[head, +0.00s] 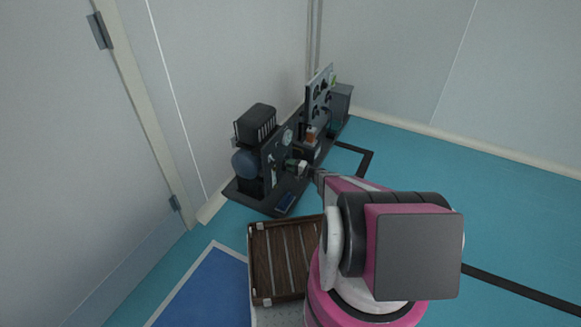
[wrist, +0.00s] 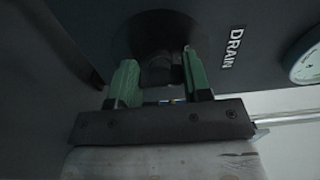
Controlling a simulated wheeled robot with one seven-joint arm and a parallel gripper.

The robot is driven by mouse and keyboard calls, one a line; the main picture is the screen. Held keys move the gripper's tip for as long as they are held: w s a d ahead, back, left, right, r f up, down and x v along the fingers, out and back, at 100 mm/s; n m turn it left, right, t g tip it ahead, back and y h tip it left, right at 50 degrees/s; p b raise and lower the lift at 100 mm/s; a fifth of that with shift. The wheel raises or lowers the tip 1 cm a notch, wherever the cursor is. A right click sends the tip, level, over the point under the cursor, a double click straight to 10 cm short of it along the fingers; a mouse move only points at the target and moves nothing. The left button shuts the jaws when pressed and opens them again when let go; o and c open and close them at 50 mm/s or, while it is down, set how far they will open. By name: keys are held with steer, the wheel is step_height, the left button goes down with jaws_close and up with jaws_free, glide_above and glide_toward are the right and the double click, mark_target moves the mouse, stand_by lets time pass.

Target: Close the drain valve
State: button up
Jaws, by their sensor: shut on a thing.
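The drain valve (wrist: 160,68) is a dark, rounded knob on a dark grey panel, beside the white word DRAIN, in the wrist view. My gripper (wrist: 160,82) has its two green fingers on either side of the knob and is shut on it. The fingers and shadow hide part of the knob, so its turn position cannot be read. In the head view my gripper (head: 297,167) reaches left to the front of the dark panel (head: 268,160); the valve itself is too small and covered to make out there.
A round white gauge (wrist: 307,58) sits on the panel close to the gripper. A black ribbed unit with a blue-grey cylinder (head: 245,164) stands behind the panel. A second panel with dark dials (head: 319,95) stands farther back. A brown slatted case (head: 283,262) lies in front.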

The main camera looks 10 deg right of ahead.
steer(key=shift+s, duration=0.1)
steer(key=o, duration=0.9)
steer(key=shift+d, duration=0.1)
steer(key=v, duration=1)
steer(key=shift+s+d, duration=0.2)
steer(key=shift+d, duration=0.05)
